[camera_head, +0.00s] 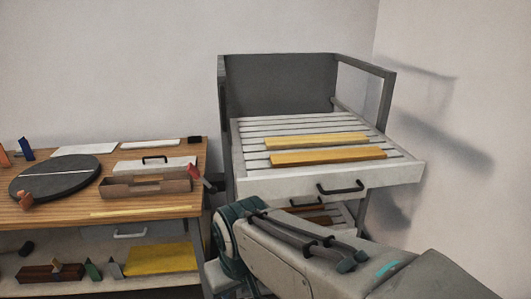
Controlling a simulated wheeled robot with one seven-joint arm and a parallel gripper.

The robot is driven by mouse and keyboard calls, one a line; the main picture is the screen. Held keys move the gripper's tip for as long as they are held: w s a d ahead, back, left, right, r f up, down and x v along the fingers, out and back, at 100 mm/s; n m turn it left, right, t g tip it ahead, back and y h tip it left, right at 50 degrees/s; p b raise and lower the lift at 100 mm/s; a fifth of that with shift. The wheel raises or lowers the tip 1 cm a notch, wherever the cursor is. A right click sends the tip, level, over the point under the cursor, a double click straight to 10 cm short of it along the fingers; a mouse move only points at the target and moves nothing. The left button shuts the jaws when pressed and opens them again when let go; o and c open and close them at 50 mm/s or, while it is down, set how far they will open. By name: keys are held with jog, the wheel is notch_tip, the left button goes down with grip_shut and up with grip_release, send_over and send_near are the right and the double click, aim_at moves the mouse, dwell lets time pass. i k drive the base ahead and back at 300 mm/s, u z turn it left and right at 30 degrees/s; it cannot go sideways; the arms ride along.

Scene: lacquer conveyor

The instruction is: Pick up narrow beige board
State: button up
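Two long yellowish boards lie on the slatted rack of the pulled-out drawer. The far board (316,142) is slightly paler and looks a little narrower than the near board (328,157). A thin pale yellow strip (140,211) lies along the front of the wooden table at left. I cannot tell for certain which of these is the narrow beige board. My arm reaches in from the lower right to a teal joint in front of the drawer unit. My gripper's fingers are not visible, and nothing held shows.
The drawer (290,183) has a dark handle and juts toward me from a grey frame; a lower drawer shows beneath. The wooden table (60,212) holds a dark round disc (55,178), a brown toolbox (146,187) and pale sheets. Its lower shelf holds blocks and a yellow panel (160,259).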

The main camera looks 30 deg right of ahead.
aim_at(293, 159)
jog(key=u, duration=1.1)
jog(key=i, duration=1.35)
jog(key=z, duration=3.1)
